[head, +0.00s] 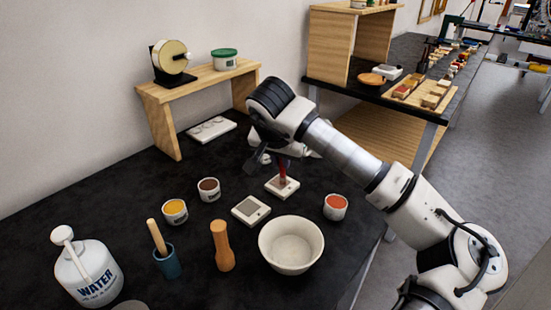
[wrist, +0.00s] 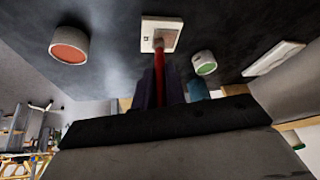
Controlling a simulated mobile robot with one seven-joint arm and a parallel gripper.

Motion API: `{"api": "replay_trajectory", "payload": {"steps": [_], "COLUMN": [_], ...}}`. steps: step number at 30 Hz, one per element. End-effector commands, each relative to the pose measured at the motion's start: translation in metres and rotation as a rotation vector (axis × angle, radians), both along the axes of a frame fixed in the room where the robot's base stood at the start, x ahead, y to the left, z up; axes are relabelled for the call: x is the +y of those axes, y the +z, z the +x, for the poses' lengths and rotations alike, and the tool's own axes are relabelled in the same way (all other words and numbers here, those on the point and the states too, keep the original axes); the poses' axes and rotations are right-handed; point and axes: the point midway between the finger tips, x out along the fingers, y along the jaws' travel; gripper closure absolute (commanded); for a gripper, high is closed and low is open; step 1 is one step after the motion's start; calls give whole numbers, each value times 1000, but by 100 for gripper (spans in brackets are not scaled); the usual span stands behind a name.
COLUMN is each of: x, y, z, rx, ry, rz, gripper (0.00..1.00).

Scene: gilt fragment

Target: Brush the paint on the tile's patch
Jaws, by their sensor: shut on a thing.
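My gripper (head: 284,160) is shut on a red-handled brush (head: 283,169), which points down at a small white tile (head: 293,190) on the black table. In the wrist view my gripper (wrist: 166,88) holds the same red brush (wrist: 160,66). Its tip end meets or hovers just over the square patch (wrist: 168,36) on the tile (wrist: 150,24); I cannot tell whether it touches. The brush tip covers part of the patch. A cup of orange-red paint (head: 335,206) stands right of the tile, and it also shows in the wrist view (wrist: 69,45).
A white bowl (head: 291,250), a pale block with a grey top (head: 250,210), and yellow (head: 174,211) and brown (head: 209,189) paint cups stand nearby. A wooden-handled tool (head: 222,247), blue holder (head: 168,263) and water can (head: 88,273) are nearer. A green-topped cup (wrist: 204,63) shows in the wrist view.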

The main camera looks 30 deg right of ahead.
Motion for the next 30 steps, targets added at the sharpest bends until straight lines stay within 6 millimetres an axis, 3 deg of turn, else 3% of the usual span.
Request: {"api": "replay_trajectory", "payload": {"steps": [16,30], "x": [9,-1], "y": [1,2], "z": [25,-1], "rx": [4,3], "ry": [0,-1], "rz": [0,0], "gripper": [100,100]}}
